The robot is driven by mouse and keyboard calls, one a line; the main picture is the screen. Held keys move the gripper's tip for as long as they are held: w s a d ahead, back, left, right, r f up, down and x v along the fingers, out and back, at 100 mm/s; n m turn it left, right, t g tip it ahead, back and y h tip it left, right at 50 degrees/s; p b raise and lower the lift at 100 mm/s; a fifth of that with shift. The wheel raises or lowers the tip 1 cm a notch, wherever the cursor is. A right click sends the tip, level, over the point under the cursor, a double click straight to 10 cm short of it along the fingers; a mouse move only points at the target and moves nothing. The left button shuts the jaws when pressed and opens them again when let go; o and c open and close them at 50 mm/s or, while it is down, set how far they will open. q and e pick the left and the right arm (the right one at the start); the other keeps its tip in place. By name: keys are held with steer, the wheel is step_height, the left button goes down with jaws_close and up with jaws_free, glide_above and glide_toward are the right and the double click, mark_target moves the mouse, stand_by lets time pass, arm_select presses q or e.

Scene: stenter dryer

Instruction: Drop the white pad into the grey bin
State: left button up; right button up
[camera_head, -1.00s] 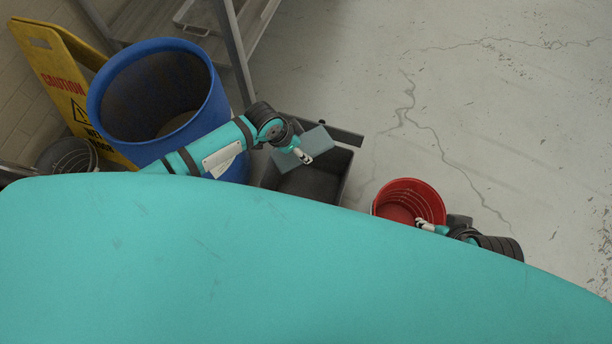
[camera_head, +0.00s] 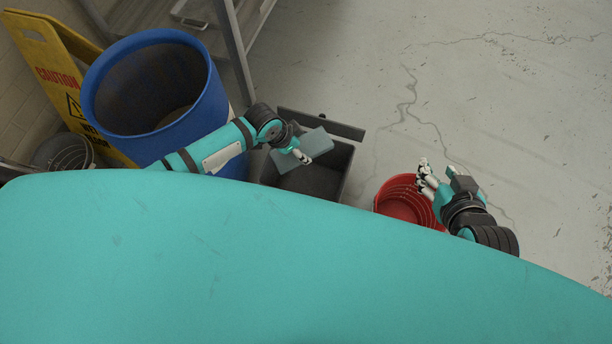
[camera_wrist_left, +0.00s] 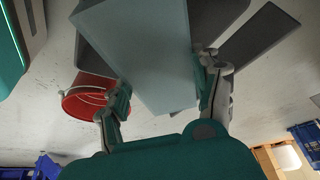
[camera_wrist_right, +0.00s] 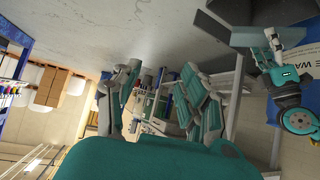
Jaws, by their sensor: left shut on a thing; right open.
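The pad (camera_head: 316,143), pale grey-blue in this light, is held by my left gripper (camera_head: 303,156). It is tilted and sits over the opening of the dark grey bin (camera_head: 346,175), whose inside is partly covered by the pad and my arm. In the left wrist view the pad (camera_wrist_left: 143,50) lies between the two fingers, with grey bin panels (camera_wrist_left: 258,42) behind it. My right gripper (camera_head: 437,172) is open and empty above the red bucket (camera_head: 395,207). Its spread fingers also show in the right wrist view (camera_wrist_right: 158,95).
A large blue barrel (camera_head: 195,125) stands left of the bin, with a yellow caution sign (camera_head: 45,60) behind it. A dark flap (camera_head: 320,123) rises at the bin's far side. A metal frame (camera_head: 233,50) stands behind. The floor at right is clear.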

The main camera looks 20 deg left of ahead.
arm_select(q)
steer(key=shift+f+b, duration=0.85)
steer(key=shift+f, duration=0.05)
steer(key=shift+f+b, duration=0.8)
steer(key=shift+b, duration=0.15)
steer(key=shift+f, duration=0.1)
arm_select(e)
steer(key=w+a+r+t+y, duration=0.1)
steer(key=w+a+r+t, duration=0.1)
steer(key=r+t, duration=0.3)
steer(key=w+a+r+t+y, duration=0.1)
steer(key=r+t, duration=0.4)
steer(key=r, duration=0.5)
steer(key=shift+w+a+t+y, duration=0.35)
steer(key=shift+w+y, duration=0.25)
steer(key=shift+w, duration=0.65)
steer(key=shift+r, duration=0.1)
arm_select(q)
steer(key=o, duration=1.3)
steer(key=shift+o, duration=0.2)
steer(key=v, duration=1.2)
steer(key=shift+d, duration=0.1)
